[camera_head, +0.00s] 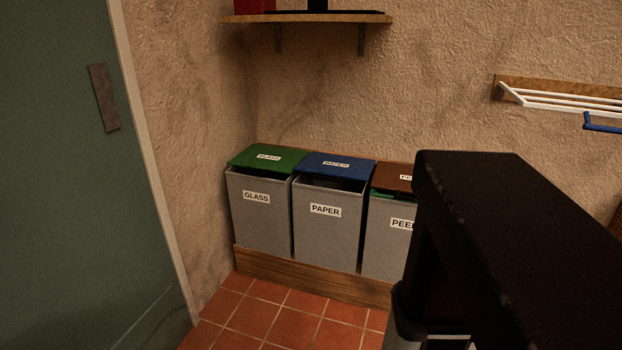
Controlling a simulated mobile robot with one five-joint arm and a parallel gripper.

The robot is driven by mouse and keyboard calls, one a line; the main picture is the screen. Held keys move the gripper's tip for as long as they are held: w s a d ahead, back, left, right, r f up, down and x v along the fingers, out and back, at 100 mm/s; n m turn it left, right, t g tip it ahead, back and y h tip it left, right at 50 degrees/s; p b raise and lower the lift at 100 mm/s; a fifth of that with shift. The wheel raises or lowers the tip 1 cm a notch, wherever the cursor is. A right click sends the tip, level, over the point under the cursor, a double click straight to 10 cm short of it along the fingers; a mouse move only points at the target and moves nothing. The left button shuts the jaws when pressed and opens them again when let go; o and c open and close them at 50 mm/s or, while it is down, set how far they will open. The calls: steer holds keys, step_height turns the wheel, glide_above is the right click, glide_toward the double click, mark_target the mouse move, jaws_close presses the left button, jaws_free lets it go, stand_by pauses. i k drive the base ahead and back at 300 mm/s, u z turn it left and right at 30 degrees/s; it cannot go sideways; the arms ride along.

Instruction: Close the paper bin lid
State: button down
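The paper bin (328,232) is a grey box with a white PAPER label, the middle one of three bins in a row by the wall. Its blue lid (349,169) carries a small label. A dark gap shows between the lid's front edge and the bin's front rim, so the lid looks slightly raised at the front. How far it is raised is hard to tell. My black arm fills the lower right of the view, in front of the right bin. My gripper is not in view.
The glass bin (259,222) with a green lid (262,165) stands left, and a bin with a brown lid (390,179) right, partly hidden by my arm. A wooden plinth (300,278) runs below. A shelf (300,17) hangs above. The tiled floor (290,322) in front is clear.

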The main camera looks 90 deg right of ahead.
mark_target(340, 166)
steer(key=u, duration=0.15)
steer(key=k, duration=1.75)
steer(key=z, duration=0.4)
steer(key=i, duration=1)
steer(key=z, duration=0.05)
